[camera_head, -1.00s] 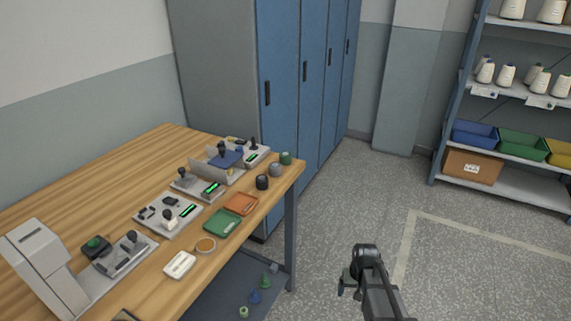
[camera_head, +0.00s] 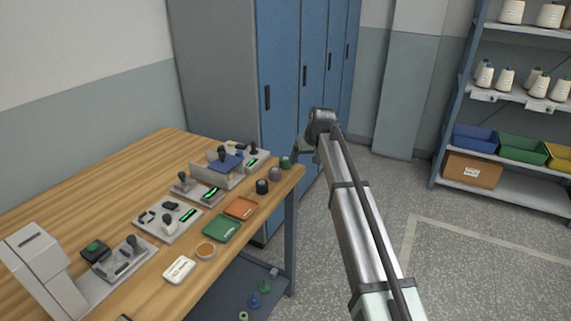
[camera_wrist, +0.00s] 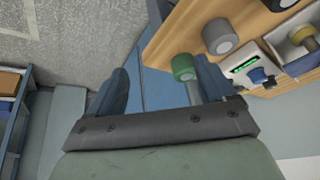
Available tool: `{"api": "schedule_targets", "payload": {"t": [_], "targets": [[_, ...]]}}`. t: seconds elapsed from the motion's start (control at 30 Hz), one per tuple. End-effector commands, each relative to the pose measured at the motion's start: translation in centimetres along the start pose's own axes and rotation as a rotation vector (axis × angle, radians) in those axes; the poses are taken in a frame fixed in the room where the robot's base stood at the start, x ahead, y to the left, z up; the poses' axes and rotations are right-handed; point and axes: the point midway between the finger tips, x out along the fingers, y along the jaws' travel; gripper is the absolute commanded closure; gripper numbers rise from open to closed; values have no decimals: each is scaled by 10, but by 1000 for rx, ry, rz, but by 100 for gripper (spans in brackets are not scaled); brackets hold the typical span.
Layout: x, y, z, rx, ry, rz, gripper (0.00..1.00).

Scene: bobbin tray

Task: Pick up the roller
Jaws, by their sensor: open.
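Several short rollers stand along the right end of the wooden table: a green one (camera_head: 285,162), a grey one (camera_head: 275,174) and a black one (camera_head: 262,186). I cannot tell which one the task names. In the wrist view the green roller (camera_wrist: 184,67) lies just beyond my right finger, with a grey shaft showing beside that finger. The grey roller (camera_wrist: 220,36) is farther up and right. My gripper (camera_wrist: 164,82) is open with nothing between its fingers. In the head view my gripper (camera_head: 304,146) is just right of the table's corner, beside the green roller.
Scale-like devices with green displays (camera_head: 188,214), a green tray (camera_head: 222,229), an orange tray (camera_head: 240,208) and a white dish (camera_head: 179,269) crowd the table (camera_head: 80,205). Blue lockers (camera_head: 278,100) stand behind. Floor to the right is open; a shelf (camera_head: 520,185) stands far right.

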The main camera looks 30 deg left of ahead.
Motion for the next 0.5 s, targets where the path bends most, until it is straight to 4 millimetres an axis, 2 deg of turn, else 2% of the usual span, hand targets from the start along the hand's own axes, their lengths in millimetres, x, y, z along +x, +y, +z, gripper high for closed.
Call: {"api": "schedule_targets", "payload": {"t": [0.03, 0.1, 0.2, 0.33, 0.5], "targets": [[-11, 0, -26, -20, 10, -8, 17], [-26, -2, -54, -60, 19, -22, 17], [-27, -4, -79, -126, 5, -50, 17], [-22, -9, -95, -238, -25, -95, 17], [-23, -16, -87, -389, -52, -141, 17]]}}
